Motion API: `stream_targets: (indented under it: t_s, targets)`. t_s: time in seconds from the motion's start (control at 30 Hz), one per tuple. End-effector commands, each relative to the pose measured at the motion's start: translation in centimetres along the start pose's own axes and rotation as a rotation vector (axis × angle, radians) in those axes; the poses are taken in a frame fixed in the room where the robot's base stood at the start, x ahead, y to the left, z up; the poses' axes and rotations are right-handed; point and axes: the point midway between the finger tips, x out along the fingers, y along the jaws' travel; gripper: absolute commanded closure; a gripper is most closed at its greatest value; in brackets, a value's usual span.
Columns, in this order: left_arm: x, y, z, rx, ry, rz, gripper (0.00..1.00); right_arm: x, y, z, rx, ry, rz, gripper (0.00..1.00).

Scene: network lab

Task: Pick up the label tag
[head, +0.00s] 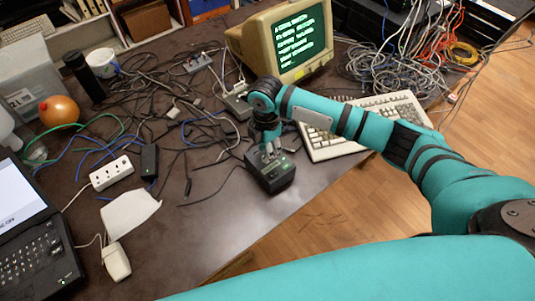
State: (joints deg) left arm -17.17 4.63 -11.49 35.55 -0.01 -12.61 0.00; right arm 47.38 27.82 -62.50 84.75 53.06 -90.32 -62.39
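My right gripper (270,152) points down at the top of a small black box (276,181) near the table's front edge. Its fingers are small and partly hidden by its own body, so I cannot tell whether they are open or shut. I cannot make out a label tag for sure; if it is at the fingertips, it is too small or hidden to see. A blank white sheet-like piece (130,211) lies on the table to the left, well apart from the gripper. My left gripper is not in view.
Tangled cables (150,85) cover the table's back. A CRT monitor (290,40) and a keyboard (390,112) stand behind and right of my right gripper. A power strip (111,173), a white mouse (116,262) and a laptop (35,235) are left. The front middle of the table is clear.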

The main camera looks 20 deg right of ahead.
Motion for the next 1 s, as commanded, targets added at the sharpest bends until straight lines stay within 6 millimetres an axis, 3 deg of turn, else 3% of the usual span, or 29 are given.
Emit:
stream_targets:
  t_s: [0.13,0.4,0.63,1.0]
  targets:
    - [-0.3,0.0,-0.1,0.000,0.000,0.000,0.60,1.5,0.0,0.1,0.001,-0.002,0.000,0.70]
    - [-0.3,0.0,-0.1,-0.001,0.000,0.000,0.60,1.9,0.0,0.1,-0.001,-0.001,0.002,0.70]
    - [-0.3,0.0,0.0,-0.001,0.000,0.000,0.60,1.8,0.0,0.1,0.000,-0.001,0.002,1.00]
    - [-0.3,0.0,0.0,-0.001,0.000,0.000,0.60,1.8,0.0,0.1,0.000,-0.001,0.002,1.00]
